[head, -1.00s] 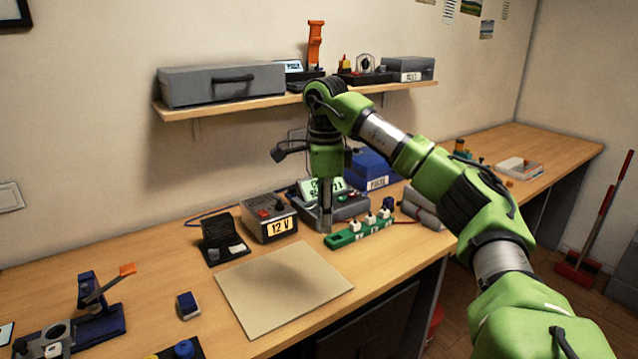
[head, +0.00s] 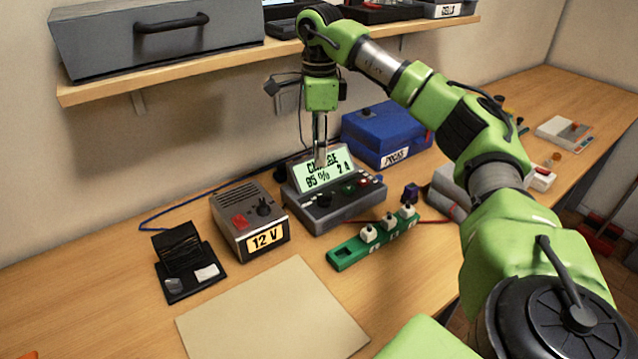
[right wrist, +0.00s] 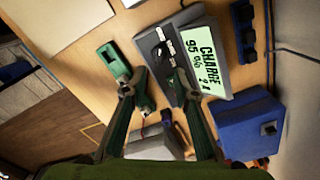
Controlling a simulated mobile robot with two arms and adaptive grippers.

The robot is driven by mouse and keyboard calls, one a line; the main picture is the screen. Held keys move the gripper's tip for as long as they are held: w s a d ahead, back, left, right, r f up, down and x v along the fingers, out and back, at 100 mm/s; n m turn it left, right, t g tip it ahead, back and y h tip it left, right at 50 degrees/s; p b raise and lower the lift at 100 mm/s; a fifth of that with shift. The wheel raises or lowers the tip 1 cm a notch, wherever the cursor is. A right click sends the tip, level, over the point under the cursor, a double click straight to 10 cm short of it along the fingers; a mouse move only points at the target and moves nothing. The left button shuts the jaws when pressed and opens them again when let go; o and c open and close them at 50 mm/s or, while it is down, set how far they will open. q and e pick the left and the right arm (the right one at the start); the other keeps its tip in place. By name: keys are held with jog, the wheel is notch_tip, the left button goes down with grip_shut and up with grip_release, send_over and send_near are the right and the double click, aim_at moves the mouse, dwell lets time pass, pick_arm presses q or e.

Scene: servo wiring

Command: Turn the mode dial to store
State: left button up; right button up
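The grey charger (head: 340,213) stands on the bench, its lit display (head: 322,174) reading CHARGE with a percentage and amps; the display also shows in the right wrist view (right wrist: 203,57). A black dial (head: 324,201) sits at the left of its front panel; it appears in the right wrist view (right wrist: 162,50) too. Its pointer setting is too small to read. My right gripper (head: 320,158) points down over the charger, in front of the display. In the right wrist view its two fingers (right wrist: 158,94) are apart with nothing held. My left gripper is out of view.
A 12 V power supply (head: 250,222) stands left of the charger, a blue case (head: 386,135) behind right. A green strip with white plugs (head: 350,251) lies in front. A shelf (head: 190,72) overhangs the back. The beige mat (head: 270,312) is clear.

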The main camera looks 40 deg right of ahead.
send_over(320, 194)
notch_tip(320, 194, down, 6)
jog(key=shift+s+a+r+p, duration=0.1)
jog(key=shift+s+r+p, duration=0.05)
jog(key=shift+p, duration=0.2)
notch_tip(320, 194, down, 4)
jog(key=shift+f+p, duration=0.15)
jog(key=shift+p, duration=0.2)
jog(key=shift+f, duration=0.75)
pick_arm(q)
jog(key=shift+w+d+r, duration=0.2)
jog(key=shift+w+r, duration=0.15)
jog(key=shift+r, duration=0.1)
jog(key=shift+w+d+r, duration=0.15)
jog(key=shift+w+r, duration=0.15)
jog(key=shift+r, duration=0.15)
pick_arm(e)
jog(key=shift+f, duration=0.1)
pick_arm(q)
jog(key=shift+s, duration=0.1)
pick_arm(e)
jog(key=shift+c, duration=0.4)
grip_shut()
